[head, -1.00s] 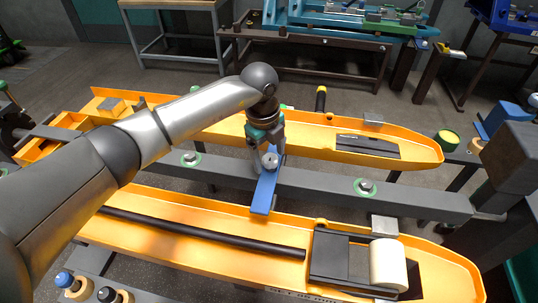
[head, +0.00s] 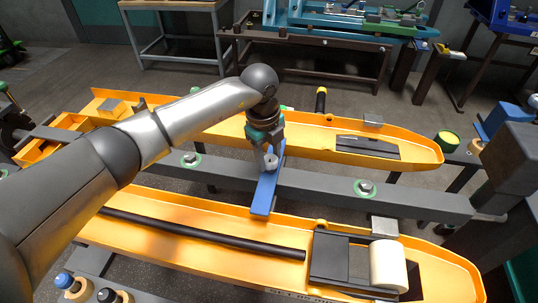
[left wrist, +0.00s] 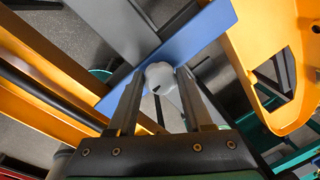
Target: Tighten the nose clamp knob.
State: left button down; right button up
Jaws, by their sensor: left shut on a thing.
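The nose clamp knob (head: 271,161) is a small pale grey round knob on top of a blue clamp bar (head: 263,195). The bar lies across the dark grey beam between two yellow hull-shaped parts. My left gripper (head: 268,155) points down over the bar, with its fingers at the knob. In the left wrist view, the knob (left wrist: 158,76) sits between the tips of the two fingers (left wrist: 159,88), which are shut on it, and the blue bar (left wrist: 205,28) runs diagonally behind. The knob's underside is hidden. My right gripper is not in view.
The near yellow part (head: 225,216) holds a black rod and a cream roller (head: 388,264). The far yellow part (head: 415,148) lies beyond the grey beam (head: 320,186). Green-ringed bolts (head: 366,187) stand on the beam. Benches with blue and teal fixtures stand at the back.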

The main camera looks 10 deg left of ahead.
pick_arm(q)
jog(key=shift+m, duration=0.3)
jog(key=m, duration=0.3)
jog(key=shift+w, duration=0.1)
jog(key=m+b, duration=0.1)
jog(key=m, duration=0.2)
jog(key=shift+m+g+h, duration=0.3)
jog(key=shift+g, duration=0.1)
jog(key=m+b, duration=0.1)
jog(key=m, duration=0.2)
jog(key=shift+w+m, duration=0.1)
jog(key=shift+m, duration=0.2)
jog(key=m+b, duration=0.1)
jog(key=m, duration=0.3)
jog(key=shift+d+g+b, duration=0.1)
jog(key=shift+g+b, duration=0.25)
jog(key=shift+g, duration=0.05)
jog(key=shift+r+m, duration=0.1)
jog(key=shift+m, duration=0.8)
jog(key=shift+m+b, duration=0.35)
jog(key=shift+m, duration=0.25)
jog(key=shift+w+m, duration=0.1)
jog(key=shift+m, duration=0.2)
jog(key=shift+r, duration=0.1)
